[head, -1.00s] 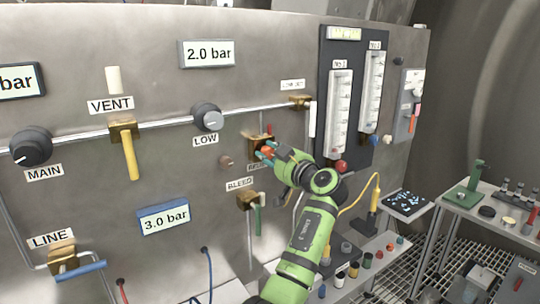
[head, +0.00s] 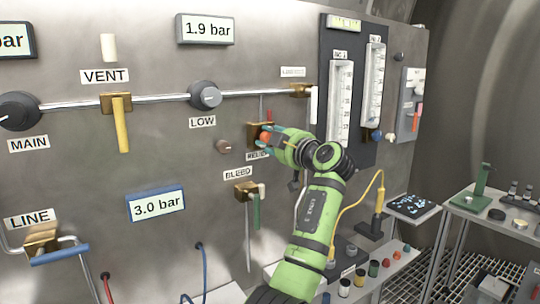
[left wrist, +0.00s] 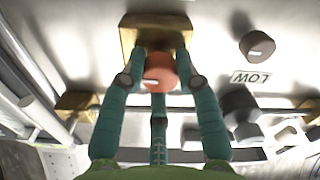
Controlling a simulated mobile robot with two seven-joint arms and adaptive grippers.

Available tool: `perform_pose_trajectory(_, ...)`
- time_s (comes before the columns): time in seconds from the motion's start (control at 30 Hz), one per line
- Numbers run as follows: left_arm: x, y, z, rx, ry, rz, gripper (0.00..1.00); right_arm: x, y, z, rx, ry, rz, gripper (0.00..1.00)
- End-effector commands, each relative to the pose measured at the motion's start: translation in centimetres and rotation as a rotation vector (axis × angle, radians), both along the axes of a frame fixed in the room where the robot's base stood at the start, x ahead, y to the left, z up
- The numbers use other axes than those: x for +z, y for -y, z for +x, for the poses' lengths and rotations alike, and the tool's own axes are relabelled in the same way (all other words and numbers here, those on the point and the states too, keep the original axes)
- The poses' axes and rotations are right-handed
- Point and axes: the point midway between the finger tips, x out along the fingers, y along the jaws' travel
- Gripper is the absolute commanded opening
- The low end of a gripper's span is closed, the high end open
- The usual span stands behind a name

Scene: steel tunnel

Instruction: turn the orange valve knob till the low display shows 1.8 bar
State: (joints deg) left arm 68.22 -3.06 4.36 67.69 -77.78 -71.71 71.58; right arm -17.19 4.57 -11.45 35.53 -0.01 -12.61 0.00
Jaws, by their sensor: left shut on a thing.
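The orange valve knob (head: 265,137) sits on a brass block above the RELIEF label, mostly hidden by my gripper in the head view. In the left wrist view the knob (left wrist: 160,72) shows between my teal fingers, with a pale mark on its face. My left gripper (head: 268,138) is shut on it, fingers on both sides. The display (head: 206,29) above the LOW knob (head: 205,95) reads 1.9 bar. My right gripper is not in view.
A blue-framed display (head: 156,204) reads 3.0 bar. The yellow VENT lever (head: 122,128) hangs down at left. The green BLEED lever (head: 256,212) is just below the held knob. Flow tubes (head: 340,100) stand to the right, and a shelf holds several small containers.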

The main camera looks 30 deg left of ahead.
Motion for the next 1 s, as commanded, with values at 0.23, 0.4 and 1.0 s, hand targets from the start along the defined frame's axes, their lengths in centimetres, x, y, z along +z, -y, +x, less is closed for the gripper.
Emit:
perform_pose_trajectory(0.23,-0.2,0.0,0.0,0.001,0.116,-0.05,0.0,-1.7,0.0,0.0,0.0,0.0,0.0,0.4)
perform_pose_trajectory(0.4,-0.1,0.0,0.0,0.001,0.155,-0.066,0.0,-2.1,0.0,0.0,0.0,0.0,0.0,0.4)
perform_pose_trajectory(1.0,0.0,0.0,0.0,0.0,0.169,-0.071,0.56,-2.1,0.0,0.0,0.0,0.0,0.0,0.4)
